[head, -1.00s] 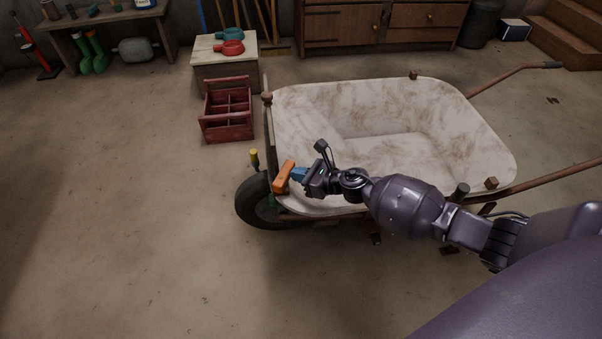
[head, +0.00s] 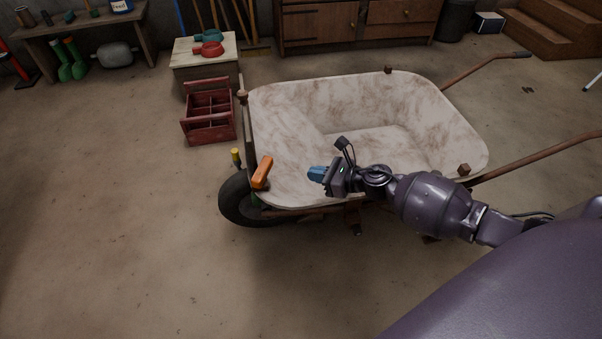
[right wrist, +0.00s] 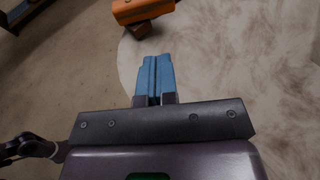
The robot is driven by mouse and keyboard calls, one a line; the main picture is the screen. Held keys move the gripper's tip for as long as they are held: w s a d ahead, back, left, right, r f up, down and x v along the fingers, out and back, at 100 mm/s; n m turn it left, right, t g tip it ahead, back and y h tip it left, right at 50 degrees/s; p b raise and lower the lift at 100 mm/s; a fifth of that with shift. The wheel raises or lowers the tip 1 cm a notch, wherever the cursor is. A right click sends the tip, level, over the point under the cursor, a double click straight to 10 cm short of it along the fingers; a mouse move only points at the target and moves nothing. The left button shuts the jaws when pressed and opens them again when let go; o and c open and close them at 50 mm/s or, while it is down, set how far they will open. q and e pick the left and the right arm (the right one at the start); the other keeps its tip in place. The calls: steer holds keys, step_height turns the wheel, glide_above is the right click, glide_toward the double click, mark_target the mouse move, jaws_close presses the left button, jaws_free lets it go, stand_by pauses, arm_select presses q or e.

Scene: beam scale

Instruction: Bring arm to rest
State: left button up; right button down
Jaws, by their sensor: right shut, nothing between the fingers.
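My right gripper (head: 316,174) is over the near side of the wheelbarrow tray (head: 290,110). Its blue fingers are together and empty, as the right wrist view (right wrist: 154,78) also shows. An orange block-like piece (head: 262,172) sits at the tray's front left corner, left of the fingertips and apart from them. It also shows at the top of the right wrist view (right wrist: 142,10), above a small brown block (right wrist: 139,30). My left gripper is not in view.
The wheelbarrow's wheel (head: 236,203) and a yellow-topped piece (head: 236,157) are at its left end. A red divided crate (head: 209,128) and a wooden box (head: 205,72) with red and teal items stand behind. Open floor lies in front and left.

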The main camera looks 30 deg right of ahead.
steer(key=shift+v, duration=1.2)
